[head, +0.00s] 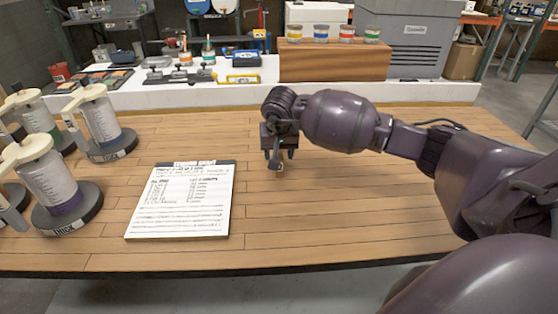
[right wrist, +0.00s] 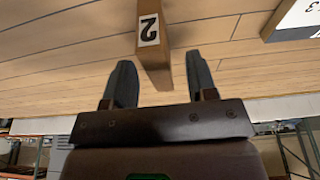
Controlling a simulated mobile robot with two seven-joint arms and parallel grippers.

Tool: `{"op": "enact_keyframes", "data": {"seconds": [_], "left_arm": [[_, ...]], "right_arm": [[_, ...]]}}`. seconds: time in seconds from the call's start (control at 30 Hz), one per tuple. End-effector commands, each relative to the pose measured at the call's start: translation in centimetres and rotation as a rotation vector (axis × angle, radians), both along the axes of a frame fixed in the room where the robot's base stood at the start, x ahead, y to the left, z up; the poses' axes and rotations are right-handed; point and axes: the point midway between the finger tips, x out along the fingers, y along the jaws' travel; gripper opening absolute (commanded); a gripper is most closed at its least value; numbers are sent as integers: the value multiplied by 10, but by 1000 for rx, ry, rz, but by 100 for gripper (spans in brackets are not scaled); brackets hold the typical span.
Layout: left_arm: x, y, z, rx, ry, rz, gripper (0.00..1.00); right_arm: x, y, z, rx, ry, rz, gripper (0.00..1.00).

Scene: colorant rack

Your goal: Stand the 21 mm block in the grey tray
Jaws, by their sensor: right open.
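A brown block (right wrist: 148,55) with a white label marked "2" shows in the right wrist view, between my right gripper's two fingers (right wrist: 160,72). The fingers are open, with a gap on each side of the block. In the head view my right gripper (head: 281,158) points down over the middle of the wooden table, and a small part of the block (head: 279,168) shows at its fingertips. The block's size is not legible beyond the "2". I cannot pick out the grey tray with certainty. My left gripper is out of view.
A printed sheet (head: 184,200) lies left of the gripper. Several colorant canisters (head: 62,190) stand at the left edge. A white shelf (head: 235,94) behind holds tools, a brown box (head: 330,65) with small jars and a grey machine (head: 415,40). The table's right front is clear.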

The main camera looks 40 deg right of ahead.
Motion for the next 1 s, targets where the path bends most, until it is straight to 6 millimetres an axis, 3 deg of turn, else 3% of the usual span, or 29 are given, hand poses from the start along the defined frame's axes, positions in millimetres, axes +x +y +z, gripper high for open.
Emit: {"op": "enact_keyframes", "data": {"seconds": [0.2, 0.53, 0.87, 1.0], "left_arm": [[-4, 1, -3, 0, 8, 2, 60], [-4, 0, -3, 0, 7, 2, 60], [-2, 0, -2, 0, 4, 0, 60], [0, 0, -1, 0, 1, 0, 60]], "right_arm": [[6, -5, -27, 3, 2, -2, 52], [8, -6, -30, 1, -1, 0, 51], [8, -6, -30, 1, -1, 0, 0], [8, -6, -30, 1, -1, 0, 0]]}}
